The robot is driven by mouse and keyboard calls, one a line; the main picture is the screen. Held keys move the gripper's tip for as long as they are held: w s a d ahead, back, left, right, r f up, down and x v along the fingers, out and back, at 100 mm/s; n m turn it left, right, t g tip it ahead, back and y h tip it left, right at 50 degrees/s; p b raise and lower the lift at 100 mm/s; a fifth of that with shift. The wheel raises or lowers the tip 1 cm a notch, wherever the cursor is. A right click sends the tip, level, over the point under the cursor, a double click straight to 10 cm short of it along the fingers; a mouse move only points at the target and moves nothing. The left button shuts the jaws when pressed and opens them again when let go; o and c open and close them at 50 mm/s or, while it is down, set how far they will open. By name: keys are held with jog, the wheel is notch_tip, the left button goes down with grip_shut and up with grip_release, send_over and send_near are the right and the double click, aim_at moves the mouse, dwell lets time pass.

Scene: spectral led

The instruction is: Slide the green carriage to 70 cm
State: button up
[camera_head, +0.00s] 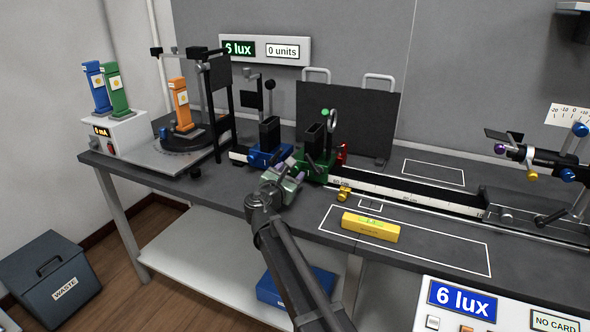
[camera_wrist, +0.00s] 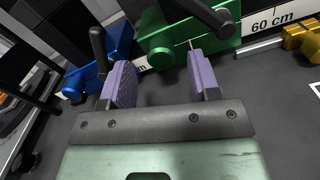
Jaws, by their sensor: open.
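The green carriage (camera_head: 314,168) sits on the black rail with a white scale (camera_head: 385,191), right of the blue carriage (camera_head: 268,155). It carries a dark holder and a post with a ring. In the wrist view, the green carriage (camera_wrist: 185,38) has a round green knob just beyond the gap between my purple finger pads. A "60 cm" scale mark (camera_wrist: 272,21) shows to its right. My gripper (camera_head: 290,167) is open and empty at the front of the green carriage; its fingers (camera_wrist: 160,76) are apart. Whether a pad touches the carriage, I cannot tell.
A yellow clamp (camera_head: 344,194) sits at the rail's front, right of the green carriage. A yellow level (camera_head: 370,227) lies on the bench in front. A dark panel with handles (camera_head: 350,115) stands behind the rail. The rail right of the yellow clamp looks clear.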

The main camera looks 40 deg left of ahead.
aim_at(294, 169)
jog(key=x, duration=0.4)
jog(key=shift+d, duration=0.1)
grip_shut()
